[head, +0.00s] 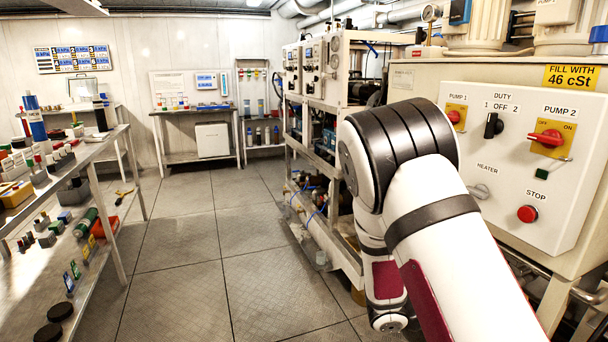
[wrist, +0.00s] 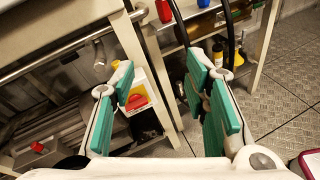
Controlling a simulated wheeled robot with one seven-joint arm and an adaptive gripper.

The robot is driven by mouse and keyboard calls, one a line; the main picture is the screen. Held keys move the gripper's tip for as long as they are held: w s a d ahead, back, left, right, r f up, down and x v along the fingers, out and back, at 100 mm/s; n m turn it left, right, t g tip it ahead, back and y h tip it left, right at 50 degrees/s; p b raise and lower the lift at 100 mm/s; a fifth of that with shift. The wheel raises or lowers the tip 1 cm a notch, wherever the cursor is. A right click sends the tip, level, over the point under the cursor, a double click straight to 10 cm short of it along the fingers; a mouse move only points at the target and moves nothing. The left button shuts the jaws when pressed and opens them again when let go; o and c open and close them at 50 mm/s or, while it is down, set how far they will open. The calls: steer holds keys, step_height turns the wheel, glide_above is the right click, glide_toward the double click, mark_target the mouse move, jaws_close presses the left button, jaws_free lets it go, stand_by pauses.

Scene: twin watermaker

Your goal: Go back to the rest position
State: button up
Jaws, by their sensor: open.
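My gripper (wrist: 160,78) shows in the wrist view with its two green-padded fingers spread wide apart. Nothing is between the pads. Beyond the gap are a metal table leg and dark space under the table. In the head view my white arm is bent at the right, in front of the pump control panel (head: 515,155). My gripper itself does not show in the head view.
A workbench (head: 120,135) with bottles and small parts runs along the left. Tiled floor (head: 190,240) is clear in the middle. A machine frame (head: 325,130) stands behind my arm. The wrist view shows a white box with a red and yellow item (wrist: 137,101) and a yellow bottle (wrist: 238,60).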

steer(key=s+a+r+m+g+y, duration=0.2)
steer(key=s+r+m+y, duration=0.3)
steer(key=s, duration=0.3)
steer(key=s+a+r+m+g+y, duration=0.2)
steer(key=s+a+r+m+y, duration=0.1)
steer(key=s+r+m, duration=0.4)
steer(key=s+a+r+m+t+y, duration=0.2)
steer(key=s+a+y, duration=0.2)
steer(key=s+a, duration=0.3)
steer(key=s+a+r+m+t+y, duration=0.2)
steer(key=s+a+y, duration=0.2)
steer(key=s+a, duration=0.35)
step_height(320, 180, up, 21)
steer(key=t+p, duration=0.3)
steer(key=p, duration=1.6)
steer(key=shift+d+f+n, duration=0.15)
steer(key=shift+d+n, duration=0.15)
steer(key=shift+d, duration=0.1)
steer(key=shift+s+r, duration=0.1)
steer(key=shift+r, duration=0.1)
steer(key=shift+c, duration=1.4)
